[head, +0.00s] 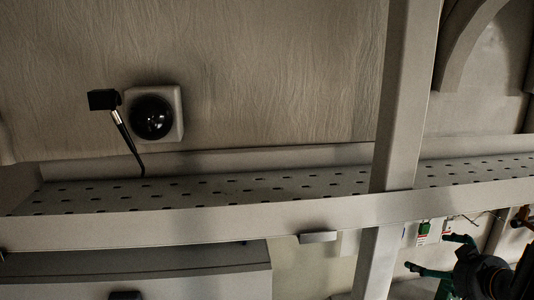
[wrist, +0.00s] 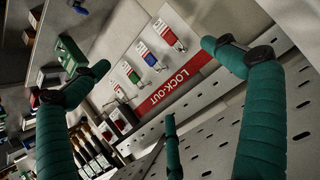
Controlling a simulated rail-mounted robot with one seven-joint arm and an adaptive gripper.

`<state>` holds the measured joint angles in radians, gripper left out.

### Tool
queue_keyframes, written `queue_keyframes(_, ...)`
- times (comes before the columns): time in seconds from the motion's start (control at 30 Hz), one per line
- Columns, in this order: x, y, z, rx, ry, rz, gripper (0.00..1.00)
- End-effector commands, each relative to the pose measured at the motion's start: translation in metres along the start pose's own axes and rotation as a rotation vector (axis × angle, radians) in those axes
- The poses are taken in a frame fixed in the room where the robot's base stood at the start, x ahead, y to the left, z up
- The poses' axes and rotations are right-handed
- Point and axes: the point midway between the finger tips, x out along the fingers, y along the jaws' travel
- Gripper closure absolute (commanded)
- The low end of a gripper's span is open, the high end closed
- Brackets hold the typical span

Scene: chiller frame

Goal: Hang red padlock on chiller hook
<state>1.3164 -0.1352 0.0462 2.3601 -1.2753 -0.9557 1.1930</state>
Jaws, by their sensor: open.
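The red padlock (wrist: 171,39) hangs with its tag on the white LOCK-OUT board (wrist: 202,72) in the wrist view, the topmost of a row. Blue (wrist: 150,60) and green (wrist: 133,76) padlocks hang beside it. My gripper (wrist: 160,76) is open and empty, its green-wrapped fingers spread in front of the board, apart from the padlocks. In the head view my gripper (head: 438,253) shows at the lower right, partly cut off, near a small part of the board. I cannot make out the chiller hook for certain in either view.
A perforated tray (head: 250,188) runs across the head view, crossed by an upright post (head: 402,100). A black dome (head: 151,117) on a pale box and a thin stalk stand behind it. Bottles (wrist: 95,150) and shelves with boxes (wrist: 68,50) lie left in the wrist view.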

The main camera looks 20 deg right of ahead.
Motion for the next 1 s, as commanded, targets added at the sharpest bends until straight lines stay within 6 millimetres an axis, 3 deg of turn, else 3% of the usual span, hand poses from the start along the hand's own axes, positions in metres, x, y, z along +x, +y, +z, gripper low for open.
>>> queue_keyframes(0.17,-0.0003,0.0004,0.0002,0.0,0.0,0.001,0.0)
queue_keyframes(0.77,-0.0003,0.0004,0.0003,0.0,0.0,0.001,0.34)
queue_keyframes(1.0,-0.0001,0.0003,0.0004,-0.001,0.0,0.001,0.34)
